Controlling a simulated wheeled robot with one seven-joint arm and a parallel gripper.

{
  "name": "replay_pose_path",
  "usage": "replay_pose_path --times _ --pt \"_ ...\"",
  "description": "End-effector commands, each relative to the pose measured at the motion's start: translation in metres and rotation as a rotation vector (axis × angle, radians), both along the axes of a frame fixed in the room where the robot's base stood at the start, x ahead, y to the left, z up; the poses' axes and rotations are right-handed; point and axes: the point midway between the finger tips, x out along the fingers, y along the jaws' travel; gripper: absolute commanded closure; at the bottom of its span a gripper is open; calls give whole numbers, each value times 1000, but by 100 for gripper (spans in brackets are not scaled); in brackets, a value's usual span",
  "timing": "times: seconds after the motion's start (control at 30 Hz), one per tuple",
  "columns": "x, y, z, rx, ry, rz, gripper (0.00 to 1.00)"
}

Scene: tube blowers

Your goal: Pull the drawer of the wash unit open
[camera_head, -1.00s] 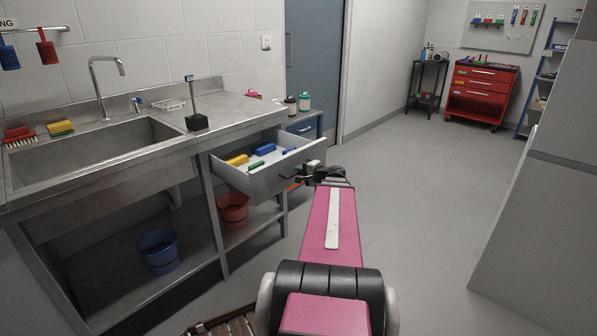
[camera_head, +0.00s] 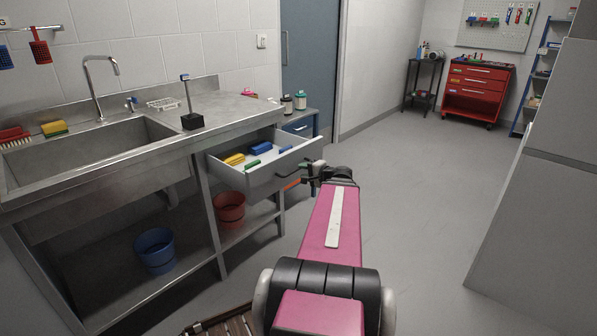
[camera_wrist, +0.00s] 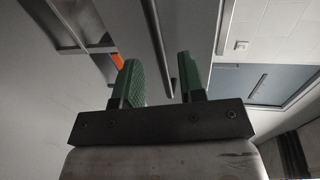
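The drawer (camera_head: 268,178) of the steel wash unit (camera_head: 150,160) stands pulled out, and its inside shows in the head view. It holds a yellow block, blue blocks and small green pieces. My gripper (camera_head: 314,178) is just right of the drawer front.
A sink and a black stand (camera_head: 192,120) are on the wash unit's top. A red bucket (camera_head: 229,210) and a blue bucket (camera_head: 156,250) are on its lower shelf. A grey cabinet (camera_head: 540,200) stands at the right. The floor beyond my arm is clear.

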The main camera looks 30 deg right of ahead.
Motion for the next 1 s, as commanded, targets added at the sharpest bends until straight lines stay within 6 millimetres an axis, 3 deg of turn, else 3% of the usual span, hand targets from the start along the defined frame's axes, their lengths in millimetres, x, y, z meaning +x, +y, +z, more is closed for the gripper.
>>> replay_pose_path --times 0.2,0.4,1.0 --pt "-37 -12 8 0 0 -1 63" --pt "-55 -19 12 -1 1 0 63" --pt "-60 -21 13 0 1 1 63"
